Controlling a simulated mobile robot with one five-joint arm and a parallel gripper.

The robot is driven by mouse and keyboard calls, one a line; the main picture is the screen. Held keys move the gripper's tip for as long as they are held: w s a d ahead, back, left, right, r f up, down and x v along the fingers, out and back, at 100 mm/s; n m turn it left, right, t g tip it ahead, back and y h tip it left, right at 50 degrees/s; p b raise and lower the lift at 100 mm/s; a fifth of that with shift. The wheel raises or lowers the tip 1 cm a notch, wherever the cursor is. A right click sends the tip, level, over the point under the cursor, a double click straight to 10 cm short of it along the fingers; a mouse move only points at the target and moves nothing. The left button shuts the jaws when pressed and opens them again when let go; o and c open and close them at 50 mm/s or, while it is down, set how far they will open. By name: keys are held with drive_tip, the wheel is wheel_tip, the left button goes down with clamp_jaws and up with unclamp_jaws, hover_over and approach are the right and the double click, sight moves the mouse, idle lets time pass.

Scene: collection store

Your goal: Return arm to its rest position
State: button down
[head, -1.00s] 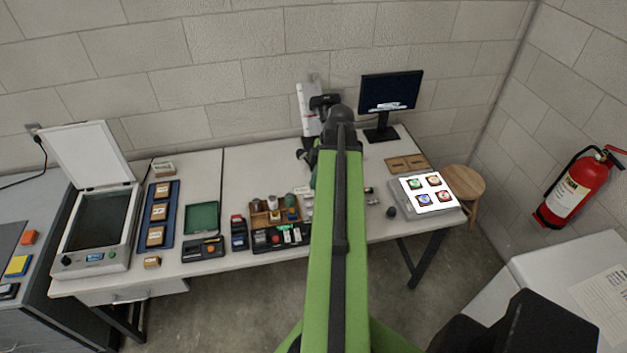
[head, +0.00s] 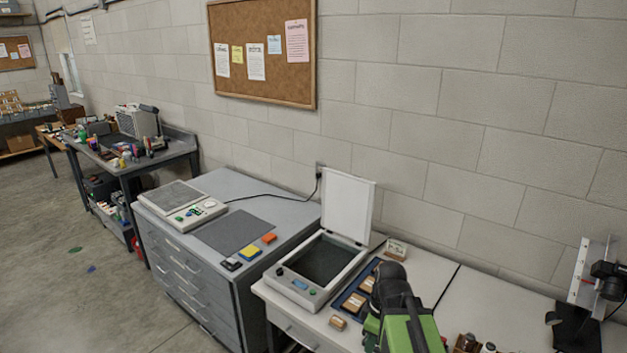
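My green and black arm (head: 408,325) rises from the bottom edge, right of centre. Its dark rounded joint (head: 390,283) stands in front of the white table and hides part of the blue tray (head: 347,299) with small brown boxes. A further green part of my arm shows just left of the joint, low in the picture. My gripper's fingers do not show, so I cannot see whether it holds anything.
A flatbed scanner (head: 301,287) with raised lid stands left of my arm. Left of it is a grey drawer cabinet (head: 190,285) bearing a control panel device and coloured blocks. A camera stand (head: 585,285) is at right. Open floor (head: 60,300) lies at far left.

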drive_tip(key=m, duration=0.4)
drive_tip(key=m+h, duration=0.1)
drive_tip(key=m, duration=0.7)
drive_tip(key=shift+s+a+f, duration=0.25)
drive_tip(key=shift+a+f, duration=0.05)
drive_tip(key=shift+f, duration=0.1)
